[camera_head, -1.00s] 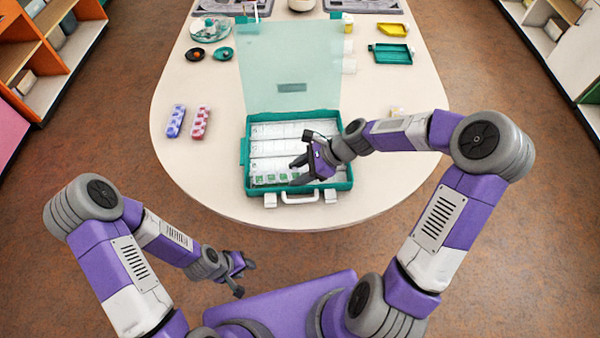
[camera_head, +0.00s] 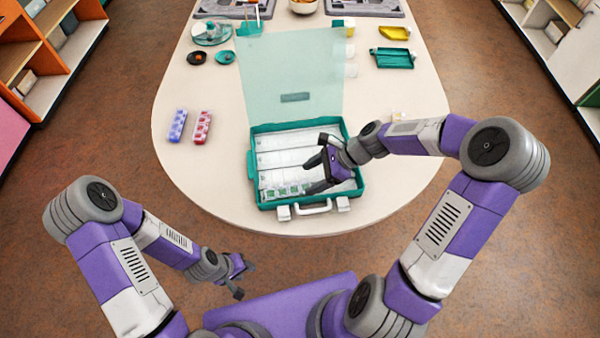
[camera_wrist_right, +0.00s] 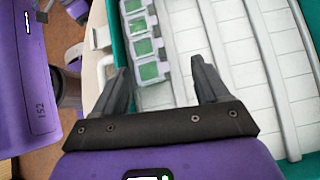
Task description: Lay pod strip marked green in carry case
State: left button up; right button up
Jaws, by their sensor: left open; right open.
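The teal carry case (camera_head: 252,172) stands open at the table's front, its clear lid (camera_head: 290,70) tipped back. White channels line its inside. The pod strip marked green (camera_head: 287,190) lies inside, in the channel nearest the handle, toward the left end. It also shows in the right wrist view (camera_wrist_right: 143,45), with green squares on top. My right gripper (camera_head: 314,174) is open and over the case, to the right of the strip. In its wrist view the open fingers (camera_wrist_right: 160,70) stand at the strip's end, with nothing gripped. My left gripper (camera_head: 243,276) is open and empty, off the table's front edge.
A blue-purple pod strip (camera_head: 177,126) and a red one (camera_head: 202,127) lie left of the case. Small dark and teal dishes (camera_head: 226,57) stand behind them. Yellow (camera_head: 391,33) and teal (camera_head: 393,57) trays lie at the back right. The table's front left is clear.

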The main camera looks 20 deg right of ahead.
jog(key=w+p+v, duration=0.1)
jog(key=p+v, duration=0.1)
jog(key=v, duration=0.6)
jog(key=shift+s+r, duration=0.25)
jog(key=shift+s, duration=0.2)
jog(key=shift+a+r, duration=0.1)
jog(key=shift+a, duration=0.05)
